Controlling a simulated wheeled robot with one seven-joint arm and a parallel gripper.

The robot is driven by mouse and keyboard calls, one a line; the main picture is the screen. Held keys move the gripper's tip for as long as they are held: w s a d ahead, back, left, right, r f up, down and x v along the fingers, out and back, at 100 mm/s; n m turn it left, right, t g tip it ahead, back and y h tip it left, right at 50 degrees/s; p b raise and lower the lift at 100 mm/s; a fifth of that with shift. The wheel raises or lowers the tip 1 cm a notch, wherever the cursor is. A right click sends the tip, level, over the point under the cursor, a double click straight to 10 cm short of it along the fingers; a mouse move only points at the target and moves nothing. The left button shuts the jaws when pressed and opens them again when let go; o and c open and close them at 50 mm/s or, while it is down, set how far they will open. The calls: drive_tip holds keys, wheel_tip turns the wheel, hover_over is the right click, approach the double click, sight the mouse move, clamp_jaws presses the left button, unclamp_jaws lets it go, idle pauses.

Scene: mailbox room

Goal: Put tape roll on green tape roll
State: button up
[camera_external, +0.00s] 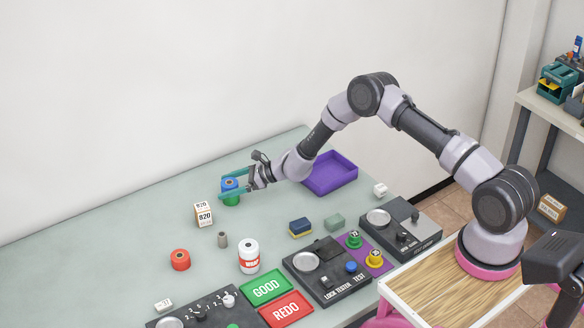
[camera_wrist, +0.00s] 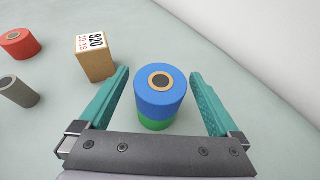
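A blue tape roll (camera_wrist: 161,90) sits on top of a green tape roll (camera_wrist: 155,125) in the wrist view. In the external view the same stack shows the blue roll (camera_external: 229,183) above the green roll (camera_external: 231,200) near the back of the table. My gripper (camera_wrist: 160,85) is open, with one teal finger on each side of the stack. Gaps show between both fingers and the rolls in the wrist view. A red tape roll (camera_external: 180,260) lies apart, further left and forward on the table; it also shows in the wrist view (camera_wrist: 18,44).
A box marked 820 (camera_external: 203,214) stands close to the stack, and a grey cylinder (camera_external: 222,240) is beyond it. A white bottle (camera_external: 249,262), a purple tray (camera_external: 331,174) and a tester panel (camera_external: 326,280) are also on the table. The back left tabletop is clear.

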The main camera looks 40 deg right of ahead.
drive_tip(key=shift+r, duration=0.1)
drive_tip(key=shift+d+r, duration=0.1)
drive_tip(key=shift+r, duration=0.05)
drive_tip(key=v, duration=1.2)
drive_tip(key=s+d+r+n+g, duration=0.1)
drive_tip(key=s+r+n, duration=0.35)
drive_tip(key=r, duration=0.55)
drive_tip(key=s+r+n+g, duration=0.25)
drive_tip(key=s+r, duration=0.25)
drive_tip(key=r, duration=0.4)
drive_tip(key=s+d+r+n+g, duration=0.1)
drive_tip(key=s+r+n, duration=0.4)
drive_tip(key=r, duration=0.5)
drive_tip(key=s+d+r+n+t+h, duration=0.1)
drive_tip(key=s+d+r+n+h, duration=0.2)
drive_tip(key=s, duration=0.6)
drive_tip(key=s+d+r+n+t+h, duration=0.1)
drive_tip(key=s+d+r+n+h, duration=0.2)
drive_tip(key=s+d+r, duration=0.2)
drive_tip(key=s+d+r+n+t+h, duration=0.1)
drive_tip(key=s+d+r+n+h, duration=0.2)
drive_tip(key=s+d, duration=0.6)
drive_tip(key=s+r, duration=0.1)
drive_tip(key=s, duration=0.5)
drive_tip(key=shift+s+r+t, duration=0.15)
drive_tip(key=shift+s+t, duration=0.1)
drive_tip(key=shift+t, duration=0.1)
